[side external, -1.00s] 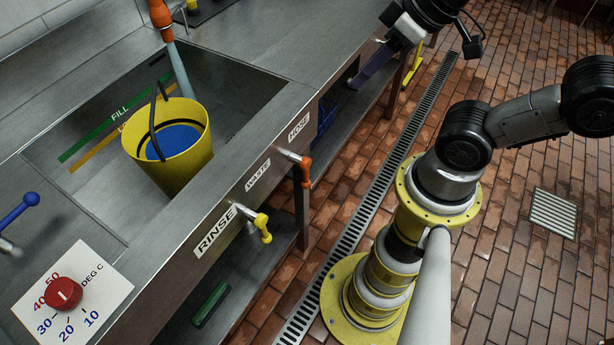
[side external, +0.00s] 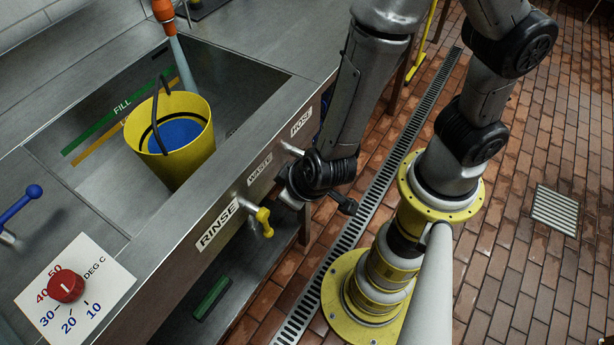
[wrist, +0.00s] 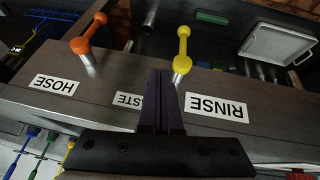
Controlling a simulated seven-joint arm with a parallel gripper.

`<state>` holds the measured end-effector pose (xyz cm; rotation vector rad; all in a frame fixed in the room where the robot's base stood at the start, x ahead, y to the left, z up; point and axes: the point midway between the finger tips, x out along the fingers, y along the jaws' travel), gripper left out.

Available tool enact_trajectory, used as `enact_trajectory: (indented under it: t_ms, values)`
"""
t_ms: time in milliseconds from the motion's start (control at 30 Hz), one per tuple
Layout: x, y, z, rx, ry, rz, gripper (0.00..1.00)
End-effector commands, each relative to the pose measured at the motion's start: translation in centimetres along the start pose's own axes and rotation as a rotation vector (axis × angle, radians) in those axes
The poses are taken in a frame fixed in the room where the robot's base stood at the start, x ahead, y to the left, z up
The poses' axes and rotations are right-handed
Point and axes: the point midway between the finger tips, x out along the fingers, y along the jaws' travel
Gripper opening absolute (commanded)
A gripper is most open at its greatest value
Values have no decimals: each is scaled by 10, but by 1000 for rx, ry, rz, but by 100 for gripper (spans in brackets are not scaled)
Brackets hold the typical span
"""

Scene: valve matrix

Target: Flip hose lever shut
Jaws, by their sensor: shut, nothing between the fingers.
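The orange hose lever (wrist: 88,38) stands near the HOSE label (wrist: 54,85) in the wrist view, its handle pointing away from the panel. In the side view my wrist hides it and only its metal stem (side external: 291,148) shows. My gripper (wrist: 163,74) is shut and empty, its dark fingers in front of the panel between the orange lever and the yellow lever (wrist: 182,46). The fingers cover part of the WASTE label (wrist: 128,99). An orange hose nozzle (side external: 164,12) hangs over the yellow bucket (side external: 193,158), with a pale stream below it.
The yellow lever beside the RINSE label (side external: 217,225) is close to my fingers. The steel sink counter (side external: 150,250) edges the work. A red temperature knob (side external: 66,286) and a blue-handled lever (side external: 20,203) are at the left. The tiled floor (side external: 510,210) is open.

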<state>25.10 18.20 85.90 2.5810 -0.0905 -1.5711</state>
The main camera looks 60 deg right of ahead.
Motion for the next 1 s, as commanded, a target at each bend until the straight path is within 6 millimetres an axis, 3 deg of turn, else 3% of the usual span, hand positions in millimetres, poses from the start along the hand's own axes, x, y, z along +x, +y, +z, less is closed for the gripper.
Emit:
enact_trajectory:
  t_ms: [100, 300, 767, 1000]
  values:
    - [12, 17, 25, -62, -2, 146, 0]
    - [16, 37, 42, -111, 2, 276, 0]
    - [19, 40, 43, -112, 3, 290, 0]
    - [47, 49, 43, -111, 0, 293, 0]
